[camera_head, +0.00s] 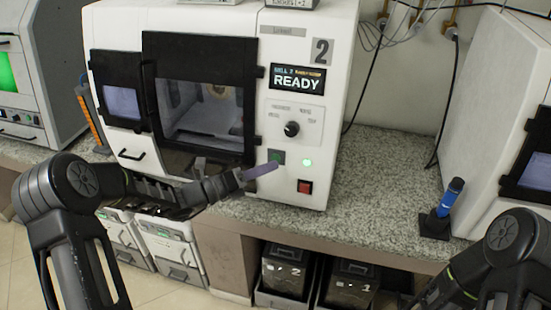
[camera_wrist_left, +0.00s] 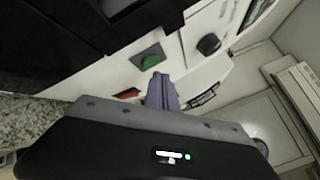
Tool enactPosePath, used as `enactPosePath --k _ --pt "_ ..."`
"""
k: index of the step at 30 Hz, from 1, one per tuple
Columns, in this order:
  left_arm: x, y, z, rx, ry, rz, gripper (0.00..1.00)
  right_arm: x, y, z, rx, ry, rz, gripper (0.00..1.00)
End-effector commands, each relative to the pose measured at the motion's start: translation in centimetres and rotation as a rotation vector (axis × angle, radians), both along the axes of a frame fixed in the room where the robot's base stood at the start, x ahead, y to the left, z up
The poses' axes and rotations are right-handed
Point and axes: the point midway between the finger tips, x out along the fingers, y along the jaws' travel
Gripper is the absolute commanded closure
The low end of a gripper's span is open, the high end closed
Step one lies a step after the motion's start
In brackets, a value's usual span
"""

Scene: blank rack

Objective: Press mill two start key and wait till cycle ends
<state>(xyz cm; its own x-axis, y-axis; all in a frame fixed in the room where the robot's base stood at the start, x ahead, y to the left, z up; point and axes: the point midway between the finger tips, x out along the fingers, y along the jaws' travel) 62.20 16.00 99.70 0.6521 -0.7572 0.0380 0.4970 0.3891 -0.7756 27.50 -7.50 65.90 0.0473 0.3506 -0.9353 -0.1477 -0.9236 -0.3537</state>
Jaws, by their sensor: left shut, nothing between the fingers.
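Mill two (camera_head: 225,20) is a white machine marked "2", and its screen (camera_head: 297,79) reads READY. Its green start key (camera_head: 277,156) sits on a dark square plate on the front panel; it also shows in the left wrist view (camera_wrist_left: 151,61). My left gripper (camera_head: 262,170) is shut and empty, its purple fingertips just below and left of the key in the head view. In the left wrist view the fingertips (camera_wrist_left: 162,90) are beside the key; I cannot tell whether they touch it. My right arm shows at lower right, its gripper out of view.
A lit green lamp (camera_head: 307,162), a red button (camera_head: 305,187) and a black knob (camera_head: 292,129) are near the key. The dark mill window (camera_head: 200,90) is left of the panel.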

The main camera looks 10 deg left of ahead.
Motion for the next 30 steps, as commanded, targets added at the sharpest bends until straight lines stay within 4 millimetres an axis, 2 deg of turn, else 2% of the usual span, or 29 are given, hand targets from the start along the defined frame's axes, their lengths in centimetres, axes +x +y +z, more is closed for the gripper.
enactPosePath --k 16,30 --pt "0.02 0.00 0.00 0.000 0.000 0.000 1.00 0.00 0.00 0.00 0.000 0.000 0.000 1.00" --pt "0.84 -0.07 -0.02 0.000 0.000 0.000 1.00 0.00 0.00 0.03 0.000 0.000 0.000 1.00"
